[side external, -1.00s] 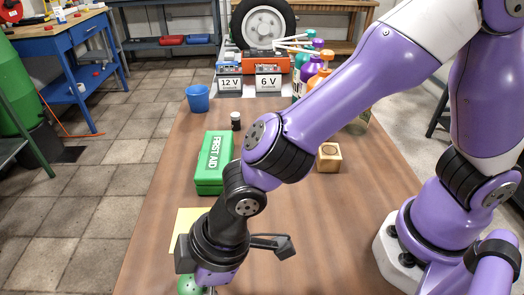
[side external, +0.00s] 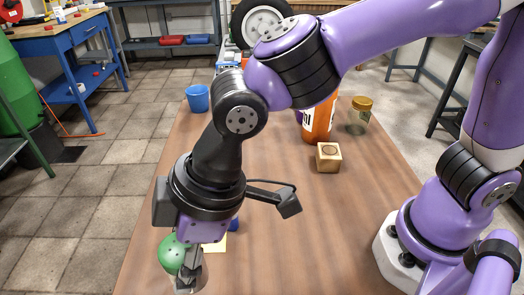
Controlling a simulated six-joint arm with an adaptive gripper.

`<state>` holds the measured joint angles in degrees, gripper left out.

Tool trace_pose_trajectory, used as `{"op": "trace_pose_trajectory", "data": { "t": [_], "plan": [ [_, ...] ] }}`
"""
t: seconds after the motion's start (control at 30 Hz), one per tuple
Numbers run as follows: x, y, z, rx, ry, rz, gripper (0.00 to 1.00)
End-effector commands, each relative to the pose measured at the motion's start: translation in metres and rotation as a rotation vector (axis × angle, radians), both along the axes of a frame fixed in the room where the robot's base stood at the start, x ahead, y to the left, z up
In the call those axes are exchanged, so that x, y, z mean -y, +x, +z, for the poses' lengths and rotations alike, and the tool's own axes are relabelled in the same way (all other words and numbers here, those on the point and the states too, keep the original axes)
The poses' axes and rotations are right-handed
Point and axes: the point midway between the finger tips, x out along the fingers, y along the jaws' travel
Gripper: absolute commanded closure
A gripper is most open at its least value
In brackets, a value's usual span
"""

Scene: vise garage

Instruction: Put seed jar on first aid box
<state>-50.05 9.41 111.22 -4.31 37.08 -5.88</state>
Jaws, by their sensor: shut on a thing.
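My gripper (side external: 190,265) points down at the near left of the table in the side external view. Its fingers are shut on a jar with a round green top with small dark holes, which I take to be the seed jar (side external: 171,252). The fingers and the frame's lower edge partly cover its body. The jar appears raised, but its clearance above the table is hard to judge. The green first aid box is hidden behind my arm now; a second earlier it lay flat on the table's left side.
A wooden block (side external: 328,157), an orange bottle (side external: 318,122) and a gold-lidded glass jar (side external: 359,118) stand further back. A blue cup (side external: 198,98) is at the far left. The table's middle right (side external: 350,220) is clear.

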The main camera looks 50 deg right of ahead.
Motion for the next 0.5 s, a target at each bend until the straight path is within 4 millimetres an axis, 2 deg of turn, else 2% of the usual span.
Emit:
{"op": "trace_pose_trajectory", "data": {
  "t": [0.17,0.33,0.5],
  "plan": [
    [0.02,0.037,0.026,0.011,-0.006,-0.173,0.86],
    [0.065,0.09,0.051,0.016,-0.01,-0.485,0.86],
    [0.107,0.123,0.07,0.007,-0.001,-0.742,0.86]
  ]
}}
